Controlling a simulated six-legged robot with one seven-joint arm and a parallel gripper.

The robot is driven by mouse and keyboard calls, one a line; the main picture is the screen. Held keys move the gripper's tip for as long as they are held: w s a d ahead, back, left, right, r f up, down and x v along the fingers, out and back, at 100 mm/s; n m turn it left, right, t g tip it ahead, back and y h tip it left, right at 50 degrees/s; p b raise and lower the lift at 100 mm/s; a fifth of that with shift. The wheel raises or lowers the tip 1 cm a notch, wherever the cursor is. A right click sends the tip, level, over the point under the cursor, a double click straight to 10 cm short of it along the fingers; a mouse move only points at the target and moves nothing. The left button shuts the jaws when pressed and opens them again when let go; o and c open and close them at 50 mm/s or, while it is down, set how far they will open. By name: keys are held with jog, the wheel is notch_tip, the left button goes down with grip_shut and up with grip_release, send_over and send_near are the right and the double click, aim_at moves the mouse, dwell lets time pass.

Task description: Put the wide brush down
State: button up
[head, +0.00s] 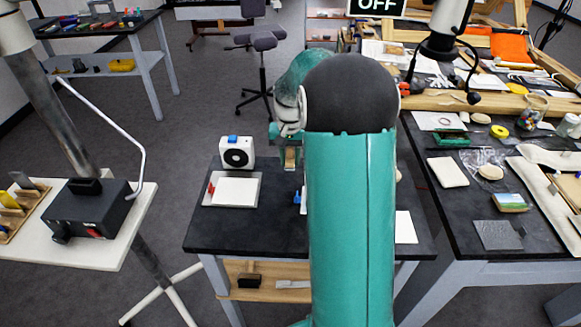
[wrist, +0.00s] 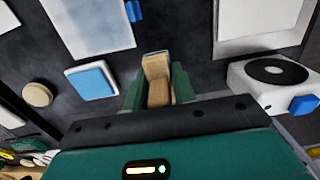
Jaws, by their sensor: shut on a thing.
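My gripper (wrist: 158,84) is shut on the wide brush (wrist: 157,79), whose pale wooden body shows between the green fingers in the wrist view. In the head view the brush (head: 291,158) is a small brown patch under my gripper (head: 290,140), above the far part of the small dark table (head: 210,235). My own arm covers much of that table. The bristles are not clearly visible, and the gap between brush and table is hard to judge.
A white device with a black disc (head: 237,152) stands at the table's back left. A tray with a white sheet (head: 235,191) lies in front of it. The wrist view shows a blue pad (wrist: 92,81) and a round wooden disc (wrist: 38,94). Dark tabletop between them is bare.

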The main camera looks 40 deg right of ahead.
aim_at(291, 174)
jog(key=f, duration=0.1)
jog(key=w+d+f, duration=0.2)
jog(key=shift+w+f, duration=0.25)
jog(key=shift+f, duration=0.15)
jog(key=shift+w+f, duration=0.15)
jog(key=shift+f, duration=1.55)
jog(key=o, duration=1)
jog(key=shift+f, duration=0.15)
